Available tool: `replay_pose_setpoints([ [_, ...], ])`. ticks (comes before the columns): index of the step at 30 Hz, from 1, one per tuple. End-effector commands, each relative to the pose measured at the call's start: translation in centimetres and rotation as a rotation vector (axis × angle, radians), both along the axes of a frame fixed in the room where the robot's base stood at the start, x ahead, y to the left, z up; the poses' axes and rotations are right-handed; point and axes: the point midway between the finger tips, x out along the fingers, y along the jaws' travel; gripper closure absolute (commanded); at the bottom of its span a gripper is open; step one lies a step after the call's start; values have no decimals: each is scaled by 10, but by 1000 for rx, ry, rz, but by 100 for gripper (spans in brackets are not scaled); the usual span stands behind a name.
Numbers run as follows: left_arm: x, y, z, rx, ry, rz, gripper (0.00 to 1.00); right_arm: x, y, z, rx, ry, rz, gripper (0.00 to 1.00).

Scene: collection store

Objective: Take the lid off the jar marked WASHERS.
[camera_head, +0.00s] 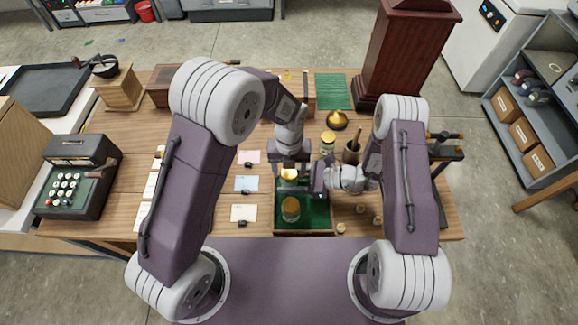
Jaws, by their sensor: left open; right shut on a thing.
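A jar with a gold-coloured lid (289,174) stands over the back of the green-lined tray (321,212). My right gripper (298,189) comes in from the right and is shut on this jar, below its lid. My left gripper (289,166) points down from above at the lid, with its jaws open around or just over it; I cannot tell whether they touch. A second jar (290,210) with a dull gold top stands in the front of the tray. A third jar (327,142) stands behind the tray. The labels are too small to read, so I cannot tell which is WASHERS.
A brass dome (337,120), a dark cup (351,152) and several small round pieces (361,209) lie right of the tray. Paper cards (245,213) lie left. A tall red-brown case (409,50) stands at the back right, a cash register (75,180) far left.

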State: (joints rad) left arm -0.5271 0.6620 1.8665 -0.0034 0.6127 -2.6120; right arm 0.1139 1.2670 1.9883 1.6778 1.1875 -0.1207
Motion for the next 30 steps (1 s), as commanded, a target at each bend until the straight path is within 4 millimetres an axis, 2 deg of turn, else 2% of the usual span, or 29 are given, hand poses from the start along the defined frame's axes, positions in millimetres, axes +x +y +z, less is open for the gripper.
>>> replay_pose_setpoints([
  [1,0,0,0,0,0,0,39,0,0,0,1,0,0,100],
  [6,0,0,0,0,0,0,86,0,0,0,1,0,0,100],
  [8,0,0,0,0,0,0,100,0,0,0,1,0,0,100],
  [11,0,0,1,0,0,23,100,0,0,0,1,0,0,100],
  [14,0,0,1,0,0,174,100,0,0,0,1,0,0,100],
  [17,0,-1,1,0,-1,468,100,0,0,0,0,0,0,100],
  [30,1,-1,2,0,-2,1955,100,0,0,0,0,0,0,100],
])
